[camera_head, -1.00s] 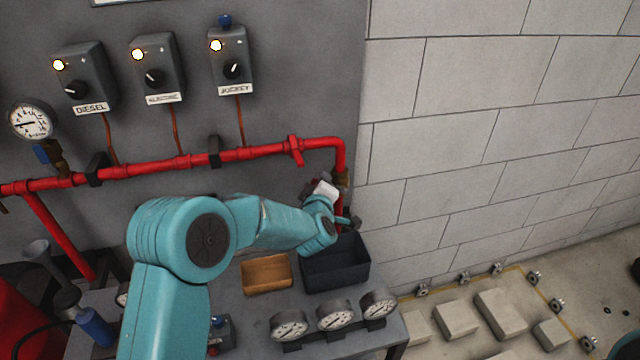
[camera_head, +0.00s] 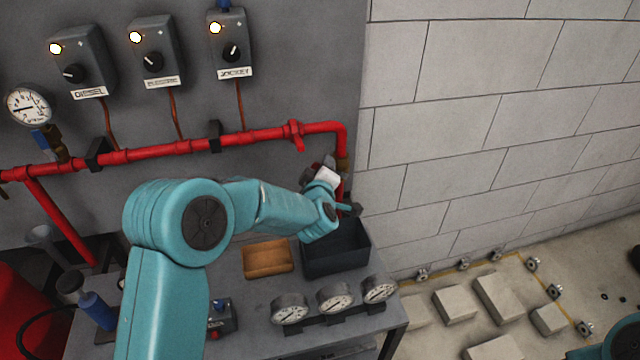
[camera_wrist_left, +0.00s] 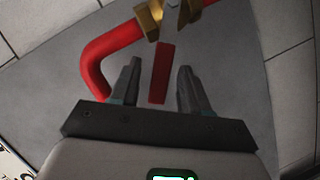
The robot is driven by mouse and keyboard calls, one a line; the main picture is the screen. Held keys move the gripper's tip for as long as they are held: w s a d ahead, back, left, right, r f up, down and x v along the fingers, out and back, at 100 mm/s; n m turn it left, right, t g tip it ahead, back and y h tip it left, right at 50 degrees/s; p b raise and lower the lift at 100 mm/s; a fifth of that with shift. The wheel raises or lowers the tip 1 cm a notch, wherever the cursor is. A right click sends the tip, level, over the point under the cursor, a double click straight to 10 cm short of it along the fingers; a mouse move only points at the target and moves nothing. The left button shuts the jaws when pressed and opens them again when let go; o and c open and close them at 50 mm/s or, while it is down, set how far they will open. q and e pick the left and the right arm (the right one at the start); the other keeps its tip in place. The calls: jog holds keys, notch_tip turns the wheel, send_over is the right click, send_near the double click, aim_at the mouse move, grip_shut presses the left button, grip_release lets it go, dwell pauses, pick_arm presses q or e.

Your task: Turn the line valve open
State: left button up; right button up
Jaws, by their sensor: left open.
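The line valve is on the red pipe near its right-hand bend. Its brass body (camera_wrist_left: 150,20) shows at the top of the left wrist view, with a red lever (camera_wrist_left: 162,75) hanging from it. My left gripper (camera_wrist_left: 159,72) is open, with one dark finger on each side of the lever. A gap shows on both sides; I cannot tell how deep the lever sits between the fingers. My right gripper is not in view.
The red pipe (camera_head: 190,146) runs along the grey panel below three control boxes (camera_head: 152,55). A dark bin (camera_head: 340,262) and an orange tray (camera_head: 268,262) sit on the bench below my left wrist, with several gauges (camera_head: 335,298) in front. The block wall (camera_head: 500,110) is close on the right.

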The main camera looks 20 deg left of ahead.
pick_arm(q)
jog(key=b+v, duration=0.3)
jog(key=v, duration=1.2)
jog(key=shift+s, duration=0.25)
jog(key=shift+d, duration=0.1)
